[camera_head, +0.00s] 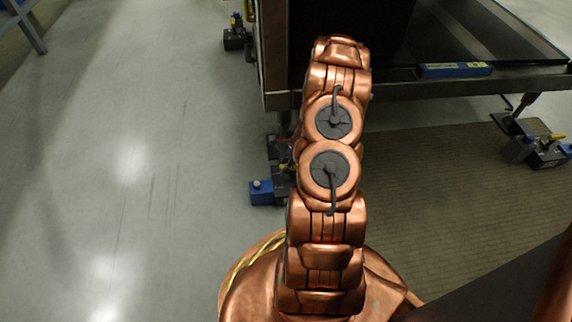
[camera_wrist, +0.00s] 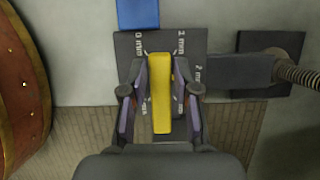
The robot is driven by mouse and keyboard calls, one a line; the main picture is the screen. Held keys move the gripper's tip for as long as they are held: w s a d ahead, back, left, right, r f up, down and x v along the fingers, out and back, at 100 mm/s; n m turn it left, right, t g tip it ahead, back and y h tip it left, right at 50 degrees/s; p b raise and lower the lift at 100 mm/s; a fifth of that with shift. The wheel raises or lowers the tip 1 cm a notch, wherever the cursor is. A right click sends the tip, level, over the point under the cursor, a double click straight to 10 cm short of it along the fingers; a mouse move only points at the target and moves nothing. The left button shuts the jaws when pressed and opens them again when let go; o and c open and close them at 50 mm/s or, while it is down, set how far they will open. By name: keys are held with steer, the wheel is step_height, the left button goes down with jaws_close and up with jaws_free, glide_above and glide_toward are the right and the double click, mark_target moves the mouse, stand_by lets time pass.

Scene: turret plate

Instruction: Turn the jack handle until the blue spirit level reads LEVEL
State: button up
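A yellow jack handle (camera_wrist: 161,95) lies between the two fingers of my gripper (camera_wrist: 161,72) in the wrist view. The fingers stand close along both its sides; whether they press on it is unclear. Beneath is a dark plate (camera_wrist: 210,45) with white millimetre marks. In the head view my arm hides my gripper and most of this jack (camera_head: 272,190). The blue spirit level (camera_head: 455,70) lies on the dark turret plate's near edge (camera_head: 520,82), with a small yellow-green patch at its right end. Its reading is too small to make out.
Another jack with a yellow handle (camera_head: 545,150) stands at the right, and one (camera_head: 236,36) at the upper left. A threaded rod (camera_wrist: 298,72) is at the right in the wrist view. Open grey floor (camera_head: 120,180) lies left, a brown mat (camera_head: 440,160) right.

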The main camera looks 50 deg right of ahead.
jaws_close()
steer(key=p, duration=0.4)
steer(key=shift+a+r+n, duration=0.1)
steer(key=shift+r+n, duration=0.25)
steer(key=shift+n, duration=0.05)
steer(key=n+p, duration=0.1)
steer(key=p, duration=0.2)
steer(key=n+g+p, duration=0.1)
steer(key=p, duration=0.2)
steer(key=shift+s+f, duration=0.15)
steer(key=shift+s, duration=0.1)
steer(key=shift+s+a+f+n+y+p, duration=0.15)
steer(key=shift+n+y+p, duration=0.25)
steer(key=shift+n+p, duration=0.4)
steer(key=shift+n+g+p, duration=0.5)
steer(key=shift+n+p, duration=0.15)
steer(key=shift+n, duration=0.05)
steer(key=shift+s+n+g+p, duration=0.2)
steer(key=shift+n+g+p, duration=0.2)
steer(key=shift+n, duration=0.6)
steer(key=shift+s+n+g+p, duration=0.2)
steer(key=shift+n+g+p, duration=0.2)
steer(key=shift+n, duration=0.6)
steer(key=shift+s+n+g+p, duration=0.2)
steer(key=shift+n+g+p, duration=0.15)
steer(key=shift+n, duration=0.65)
